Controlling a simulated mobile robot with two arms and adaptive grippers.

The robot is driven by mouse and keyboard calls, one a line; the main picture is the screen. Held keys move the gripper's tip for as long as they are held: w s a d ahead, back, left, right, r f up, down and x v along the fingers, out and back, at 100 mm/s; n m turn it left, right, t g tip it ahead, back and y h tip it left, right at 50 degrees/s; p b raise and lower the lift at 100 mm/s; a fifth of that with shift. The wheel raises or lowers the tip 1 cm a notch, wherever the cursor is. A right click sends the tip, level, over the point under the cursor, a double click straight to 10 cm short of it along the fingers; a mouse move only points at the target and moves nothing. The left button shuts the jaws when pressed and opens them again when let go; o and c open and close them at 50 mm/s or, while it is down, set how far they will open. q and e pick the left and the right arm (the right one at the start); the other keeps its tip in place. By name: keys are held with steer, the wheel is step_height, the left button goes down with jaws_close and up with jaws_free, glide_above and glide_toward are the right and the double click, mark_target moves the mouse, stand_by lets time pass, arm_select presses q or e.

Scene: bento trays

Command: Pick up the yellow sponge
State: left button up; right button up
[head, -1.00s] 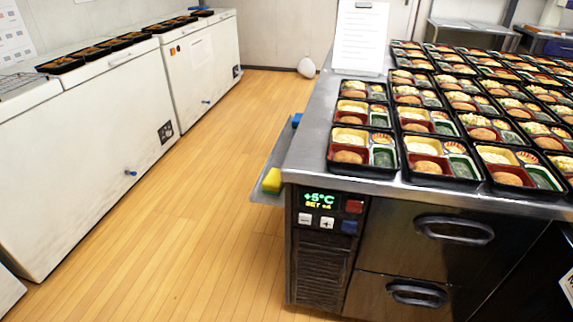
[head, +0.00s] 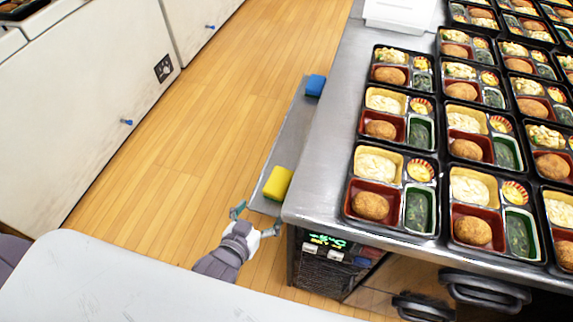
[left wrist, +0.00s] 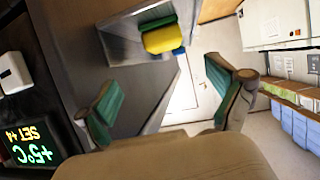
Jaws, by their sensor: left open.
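The yellow sponge (head: 277,184) lies on a narrow grey side shelf (head: 283,148) at the left side of the steel counter. My left gripper (head: 256,217) is just in front of the shelf's near end, open and empty, with its fingers spread toward the sponge but apart from it. In the left wrist view the yellow sponge (left wrist: 163,38) shows beyond the open fingers of my left gripper (left wrist: 165,95), above the middle between them. My right gripper does not show.
A blue sponge (head: 315,85) lies farther back on the same shelf. The steel counter (head: 318,170) holds many filled bento trays (head: 392,190), with its edge close to my left gripper's right. White freezers (head: 85,100) stand at left; the wooden floor between is clear.

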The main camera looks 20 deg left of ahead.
mark_target(277, 184)
arm_select(q)
steer(key=x, duration=0.8)
steer(key=shift+w+r+b, duration=0.2)
steer(key=shift+b, duration=0.1)
steer(key=shift+a+x, duration=0.15)
steer(key=shift+x, duration=1.2)
steer(key=shift+a+x, duration=0.2)
steer(key=shift+x, duration=1.2)
steer(key=shift+r, duration=0.15)
steer(key=shift+c, duration=0.4)
steer(key=c, duration=1)
